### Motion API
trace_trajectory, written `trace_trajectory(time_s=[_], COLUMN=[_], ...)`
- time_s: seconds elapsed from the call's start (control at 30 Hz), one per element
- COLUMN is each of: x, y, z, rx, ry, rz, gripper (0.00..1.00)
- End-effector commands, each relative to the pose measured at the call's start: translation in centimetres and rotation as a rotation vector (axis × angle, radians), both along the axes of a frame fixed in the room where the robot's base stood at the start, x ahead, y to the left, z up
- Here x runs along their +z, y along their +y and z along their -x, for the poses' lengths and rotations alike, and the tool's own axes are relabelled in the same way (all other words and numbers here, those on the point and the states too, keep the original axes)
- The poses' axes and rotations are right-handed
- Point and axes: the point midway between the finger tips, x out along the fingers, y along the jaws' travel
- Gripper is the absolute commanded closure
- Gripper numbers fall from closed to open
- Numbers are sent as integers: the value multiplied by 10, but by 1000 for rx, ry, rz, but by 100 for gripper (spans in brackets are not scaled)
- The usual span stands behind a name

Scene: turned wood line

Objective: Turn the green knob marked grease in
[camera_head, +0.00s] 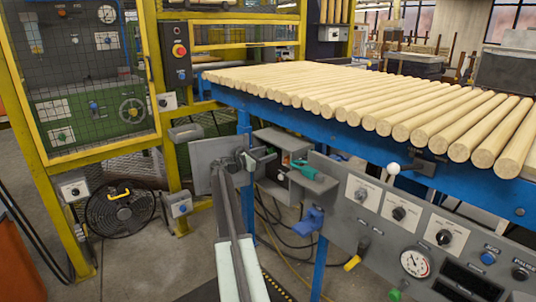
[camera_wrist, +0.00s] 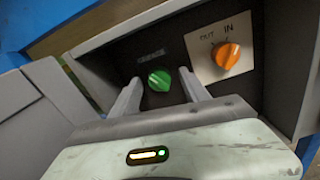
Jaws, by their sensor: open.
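The green knob (camera_wrist: 159,80) sits on the dark back panel inside an open grey box, below a small dark label (camera_wrist: 150,57) that is too blurred to read. My gripper (camera_wrist: 160,77) is open, with one finger on each side of the green knob in the wrist view. I cannot tell whether either finger touches it.
An orange knob (camera_wrist: 227,55) on a white plate is close right of the green one. Grey box walls and a grey panel (camera_wrist: 55,95) at left surround my gripper. Wooden rods (camera_head: 400,100) lie on the blue-framed line, above a grey control panel (camera_head: 385,235).

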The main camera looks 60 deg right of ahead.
Motion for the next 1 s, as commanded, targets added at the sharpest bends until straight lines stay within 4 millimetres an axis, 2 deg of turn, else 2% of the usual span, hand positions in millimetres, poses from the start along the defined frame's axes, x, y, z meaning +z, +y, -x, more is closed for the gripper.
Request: trace_trajectory(time_s=[0.07,0.27,0.37,0.47,0.5,0.57,0.77,1.0], x=[0,0,0,0,0,0,0,-1], y=[-7,-7,-7,-7,-7,-13,-6,-3], z=[2,2,2,2,2,1,1,1], rx=[0,1,1,1,1,0,2,1], ry=[0,-1,-1,-1,-1,-1,-20,-126], rz=[0,0,0,0,0,-1,6,39], gripper=[46,46,69,96,100,100,100,100])
